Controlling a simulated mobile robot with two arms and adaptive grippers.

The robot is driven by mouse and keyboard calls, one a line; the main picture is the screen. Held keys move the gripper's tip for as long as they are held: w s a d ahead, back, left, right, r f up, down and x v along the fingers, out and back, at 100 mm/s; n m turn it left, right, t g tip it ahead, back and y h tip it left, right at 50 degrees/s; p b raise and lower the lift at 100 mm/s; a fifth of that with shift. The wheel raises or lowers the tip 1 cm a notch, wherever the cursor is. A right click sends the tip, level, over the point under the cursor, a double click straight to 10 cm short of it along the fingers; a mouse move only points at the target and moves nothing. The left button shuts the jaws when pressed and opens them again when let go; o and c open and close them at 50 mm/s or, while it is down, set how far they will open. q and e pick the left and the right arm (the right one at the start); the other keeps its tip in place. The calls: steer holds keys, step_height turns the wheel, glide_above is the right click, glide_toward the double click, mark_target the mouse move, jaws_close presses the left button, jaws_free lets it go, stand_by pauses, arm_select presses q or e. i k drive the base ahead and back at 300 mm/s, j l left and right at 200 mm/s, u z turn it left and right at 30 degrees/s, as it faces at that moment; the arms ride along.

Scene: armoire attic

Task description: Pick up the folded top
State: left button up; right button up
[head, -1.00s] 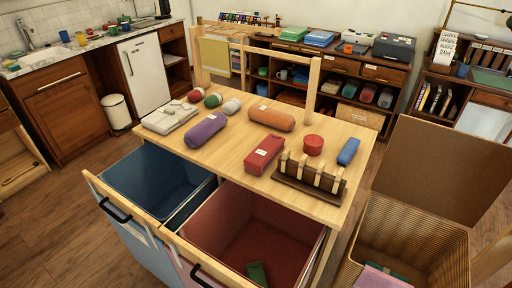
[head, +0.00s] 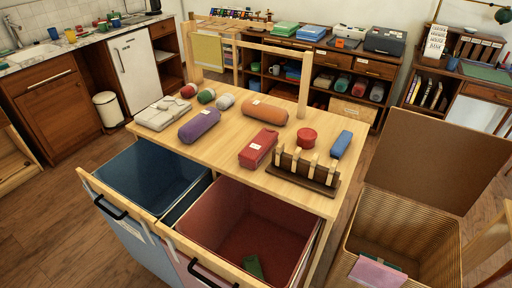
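A flat, pale grey folded item (head: 162,113) with a small dark mark lies at the left end of the wooden table (head: 222,150); it looks like folded cloth. I cannot tell for sure which of the two is the folded top. Neither of my grippers is in view.
Purple (head: 199,125), orange (head: 265,113) and red (head: 258,148) rolls, small balls and a dark wooden rack (head: 303,170) stand on the table. Below it, a blue bin (head: 150,178) and a red bin (head: 240,225) are pulled out. The hamper's lid (head: 437,160) stands open.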

mark_target(251, 156)
steer(key=j+u, duration=0.1)
steer(key=j, duration=0.5)
steer(key=i+j+u, duration=0.15)
steer(key=j, duration=0.5)
